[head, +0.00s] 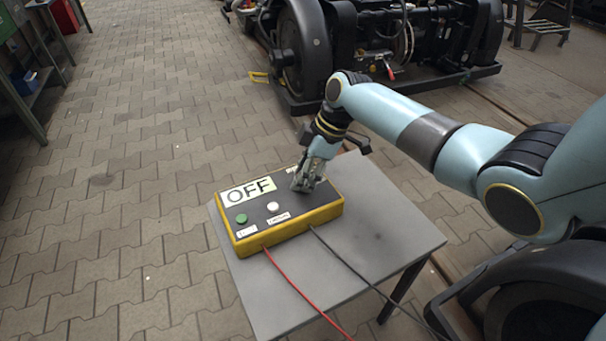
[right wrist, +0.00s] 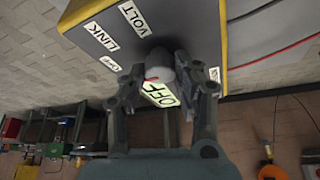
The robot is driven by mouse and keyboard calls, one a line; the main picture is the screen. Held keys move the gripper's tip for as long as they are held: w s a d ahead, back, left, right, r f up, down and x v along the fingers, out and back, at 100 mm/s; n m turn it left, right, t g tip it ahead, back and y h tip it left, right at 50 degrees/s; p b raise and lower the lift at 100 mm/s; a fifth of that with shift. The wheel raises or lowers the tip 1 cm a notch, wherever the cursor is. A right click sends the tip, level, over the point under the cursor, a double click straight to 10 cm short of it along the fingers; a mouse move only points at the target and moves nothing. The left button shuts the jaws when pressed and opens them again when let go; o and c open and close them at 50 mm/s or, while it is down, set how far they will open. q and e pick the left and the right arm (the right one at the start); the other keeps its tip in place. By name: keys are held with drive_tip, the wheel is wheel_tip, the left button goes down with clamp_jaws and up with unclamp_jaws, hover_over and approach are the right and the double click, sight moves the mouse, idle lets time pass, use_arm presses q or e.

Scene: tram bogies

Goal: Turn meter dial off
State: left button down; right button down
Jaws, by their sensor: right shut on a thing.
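The meter (head: 290,220) is a yellow box with a dark top face, lying on a small grey table. Its pale display (head: 248,191) reads OFF. My right gripper (head: 304,184) is over the right part of the top face and hides the dial in the head view. In the right wrist view the gripper is shut on the dial (right wrist: 160,64), a pale grey knob with a red mark. My left gripper is not in view.
A green button (head: 241,218) and a white button (head: 273,206) are on the meter's top face. A red cable (head: 290,285) and a dark cable (head: 345,259) run off the grey table (head: 400,238). A black bogie (head: 370,40) stands behind.

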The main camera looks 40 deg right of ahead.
drive_tip(key=c, duration=1)
unclamp_jaws()
drive_tip(key=v, duration=1.2)
